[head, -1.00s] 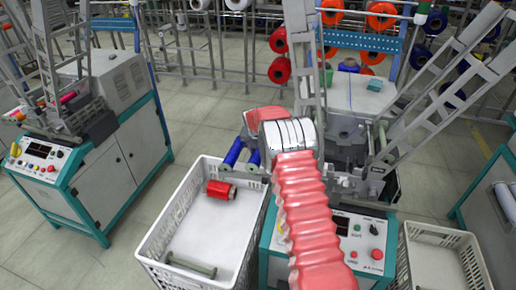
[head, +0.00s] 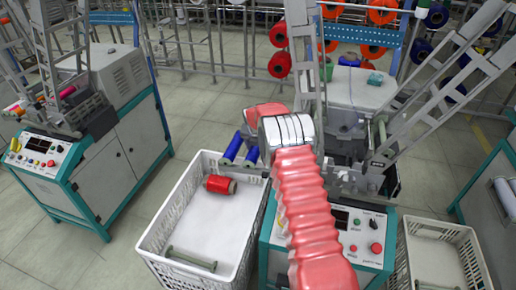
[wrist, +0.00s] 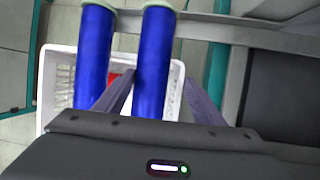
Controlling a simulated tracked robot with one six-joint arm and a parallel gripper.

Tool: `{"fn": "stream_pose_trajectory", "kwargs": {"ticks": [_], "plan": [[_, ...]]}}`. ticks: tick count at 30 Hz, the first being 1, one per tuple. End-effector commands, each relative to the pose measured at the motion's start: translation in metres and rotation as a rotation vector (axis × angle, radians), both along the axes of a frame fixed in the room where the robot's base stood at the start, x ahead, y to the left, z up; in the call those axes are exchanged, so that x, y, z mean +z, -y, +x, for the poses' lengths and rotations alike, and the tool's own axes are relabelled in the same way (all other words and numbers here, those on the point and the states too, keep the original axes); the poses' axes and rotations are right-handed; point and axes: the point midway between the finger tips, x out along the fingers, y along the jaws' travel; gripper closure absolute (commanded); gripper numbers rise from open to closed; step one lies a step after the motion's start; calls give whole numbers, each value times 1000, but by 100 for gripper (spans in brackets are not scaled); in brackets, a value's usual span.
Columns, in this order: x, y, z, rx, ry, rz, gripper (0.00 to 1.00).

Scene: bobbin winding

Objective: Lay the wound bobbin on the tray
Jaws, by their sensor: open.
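Two wound blue bobbins lie side by side at the left of the middle machine. In the head view, the left one (head: 231,147) and the right one (head: 252,155) show beside my wrist. In the wrist view, the left bobbin (wrist: 95,50) is outside my fingers, and the right bobbin (wrist: 153,60) shows between them. My gripper (wrist: 158,85) is open; contact with the bobbin cannot be told. My arm hides the gripper in the head view. A wound red bobbin (head: 220,184) lies in the white crate (head: 165,226). Which surface is the tray is unclear.
A bare bobbin or rod (head: 192,259) also lies in the crate, whose middle is free. The control panel (head: 365,240) is right of my arm. A second crate (head: 433,228) stands at right, another machine (head: 42,155) at left.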

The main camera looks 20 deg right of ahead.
Motion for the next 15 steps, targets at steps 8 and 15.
{"fn": "stream_pose_trajectory", "kwargs": {"ticks": [8,15], "plan": [[4,-1,-2,0,-1,0,37],[26,-5,-9,0,1,-1,37]]}}
